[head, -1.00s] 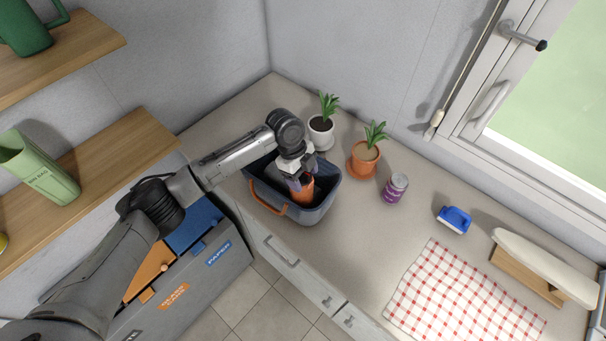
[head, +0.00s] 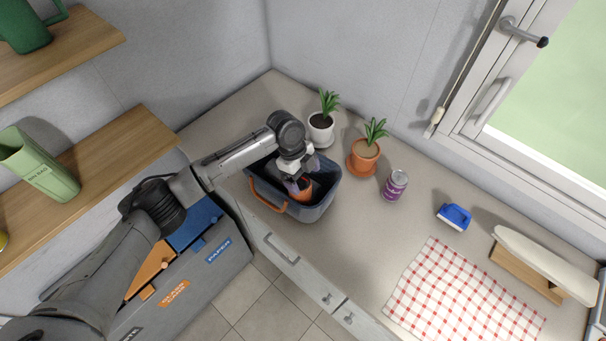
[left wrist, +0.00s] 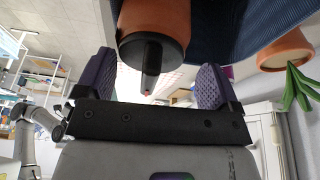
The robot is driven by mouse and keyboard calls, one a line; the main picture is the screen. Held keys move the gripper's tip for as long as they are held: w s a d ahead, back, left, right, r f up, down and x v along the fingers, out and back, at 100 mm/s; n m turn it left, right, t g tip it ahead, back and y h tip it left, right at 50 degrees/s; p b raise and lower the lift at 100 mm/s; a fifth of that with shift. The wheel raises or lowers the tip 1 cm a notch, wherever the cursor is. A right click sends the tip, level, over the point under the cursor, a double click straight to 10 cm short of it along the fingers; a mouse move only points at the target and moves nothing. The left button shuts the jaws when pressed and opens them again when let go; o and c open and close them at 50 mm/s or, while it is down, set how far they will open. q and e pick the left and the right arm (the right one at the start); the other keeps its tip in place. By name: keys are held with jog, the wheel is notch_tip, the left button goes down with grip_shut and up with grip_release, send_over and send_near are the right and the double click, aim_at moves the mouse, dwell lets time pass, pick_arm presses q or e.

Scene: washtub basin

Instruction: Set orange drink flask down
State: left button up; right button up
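The orange drink flask (head: 304,194) is inside the dark blue-grey basin (head: 318,214) with the orange handle. Whether its base rests on the basin floor is hidden. In the left wrist view the flask (left wrist: 155,14) shows its black cap and loop toward me. My left gripper (head: 303,181) reaches down into the basin over the flask. In the left wrist view its two purple fingers (left wrist: 155,72) are spread on either side of the cap, with a small gap at each side.
A white-potted plant (head: 321,128) and a terracotta-potted plant (head: 364,152) stand close behind the basin.

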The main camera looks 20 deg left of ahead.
pick_arm(q)
jog(key=shift+r, duration=0.55)
jog(key=shift+b+v, duration=1.35)
jog(key=shift+v, duration=4.6)
